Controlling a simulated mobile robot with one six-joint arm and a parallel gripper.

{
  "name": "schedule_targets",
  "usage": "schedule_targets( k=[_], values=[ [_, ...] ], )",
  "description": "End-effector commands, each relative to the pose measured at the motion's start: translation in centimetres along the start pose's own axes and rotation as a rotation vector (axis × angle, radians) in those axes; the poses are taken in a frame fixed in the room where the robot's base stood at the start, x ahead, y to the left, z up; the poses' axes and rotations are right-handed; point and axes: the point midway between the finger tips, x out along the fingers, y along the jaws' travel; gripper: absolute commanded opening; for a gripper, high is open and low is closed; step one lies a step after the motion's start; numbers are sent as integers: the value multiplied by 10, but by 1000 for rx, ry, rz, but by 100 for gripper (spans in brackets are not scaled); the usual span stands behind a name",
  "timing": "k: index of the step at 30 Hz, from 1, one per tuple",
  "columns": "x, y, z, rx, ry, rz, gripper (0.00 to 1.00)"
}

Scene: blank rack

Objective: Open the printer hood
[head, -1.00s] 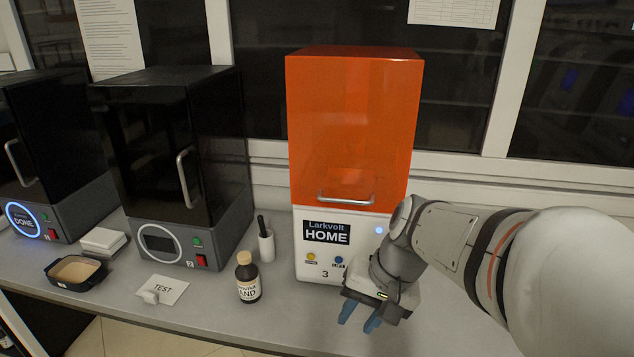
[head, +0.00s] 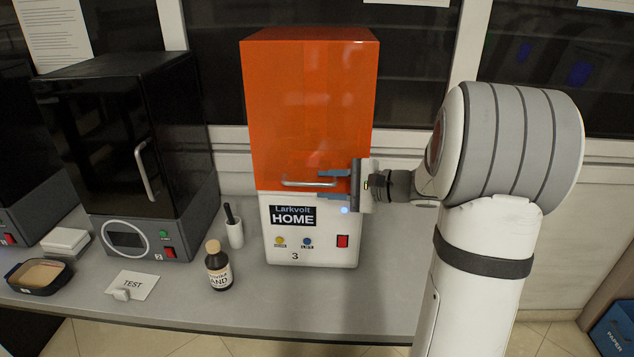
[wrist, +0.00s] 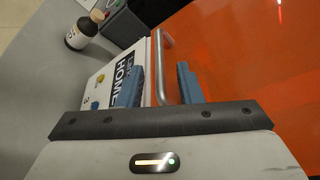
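The printer has a closed orange hood (head: 310,105) on a white base (head: 325,245) marked HOME and 3. A metal bar handle (head: 308,184) runs along the hood's lower front; it also shows in the wrist view (wrist: 160,65). My gripper (head: 333,185) reaches in from the right at the handle's right end, its blue fingers one above the other. In the wrist view my gripper (wrist: 158,88) is open, with the handle between its two fingers and gaps visible on both sides.
A dark printer (head: 130,150) stands to the left. A brown bottle (head: 218,268), a white cup with a dark tool (head: 235,233), a TEST card (head: 133,284) and a dark tray (head: 40,275) stand on the bench. The bench right of the printer is clear.

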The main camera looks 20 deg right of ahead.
Motion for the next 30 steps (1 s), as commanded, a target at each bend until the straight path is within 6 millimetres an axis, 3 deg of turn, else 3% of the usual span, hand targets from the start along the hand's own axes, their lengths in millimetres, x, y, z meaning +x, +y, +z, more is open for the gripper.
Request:
schedule_targets(
  k=[6, 16, 27, 30],
  values=[
    [25, 0, 1, 0, -1, 1, 33],
    [30, 0, 1, -1, -1, 2, 33],
    [30, 0, 1, -1, -1, 2, 2],
    [30, 1, 1, -1, -1, 3, 0]
  ],
)
